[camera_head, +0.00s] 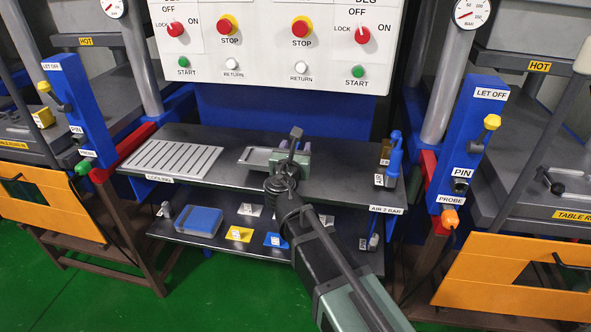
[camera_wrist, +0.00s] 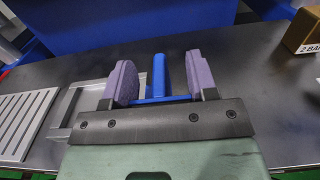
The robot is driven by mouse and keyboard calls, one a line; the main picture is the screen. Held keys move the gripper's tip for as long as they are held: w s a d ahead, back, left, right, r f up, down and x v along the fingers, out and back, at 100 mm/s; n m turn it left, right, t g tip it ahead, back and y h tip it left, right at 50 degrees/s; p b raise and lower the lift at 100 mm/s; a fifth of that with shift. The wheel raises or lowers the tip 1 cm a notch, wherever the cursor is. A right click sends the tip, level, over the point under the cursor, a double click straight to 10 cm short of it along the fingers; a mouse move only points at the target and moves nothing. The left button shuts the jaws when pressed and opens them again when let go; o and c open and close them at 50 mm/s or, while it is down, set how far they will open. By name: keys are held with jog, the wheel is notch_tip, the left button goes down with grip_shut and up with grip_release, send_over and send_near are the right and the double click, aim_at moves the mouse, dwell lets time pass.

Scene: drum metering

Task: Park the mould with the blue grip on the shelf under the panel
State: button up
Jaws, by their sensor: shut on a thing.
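My gripper (camera_head: 289,162) is over the dark upper shelf (camera_head: 220,182) under the control panel. The mould body below the grip is mostly hidden by the gripper. On the dark lower shelf (camera_head: 215,248) lie a blue plate (camera_head: 275,240), a yellow plate (camera_head: 239,234) and a pale plate (camera_head: 250,210), each with a small marking.
A slatted cooling rack (camera_head: 171,160) is at the upper shelf's left. A shallow metal frame (camera_head: 256,155) lies left of my gripper. A blue box (camera_head: 199,221) sits on the lower shelf. A blue tool (camera_head: 394,155) stands at the right end. The white panel (camera_head: 275,45) hangs above.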

notch_tip(320, 180, down, 4)
jog(key=b, duration=0.2)
jog(key=shift+b, duration=0.35)
jog(key=shift+r+p, duration=0.3)
jog(key=shift+f, duration=0.2)
jog(key=o, duration=1.3)
jog(key=shift+c, duration=0.2)
jog(key=shift+r, duration=0.3)
jog(key=s+a, duration=0.2)
jog(key=s, duration=1)
jog(key=shift+f, duration=0.1)
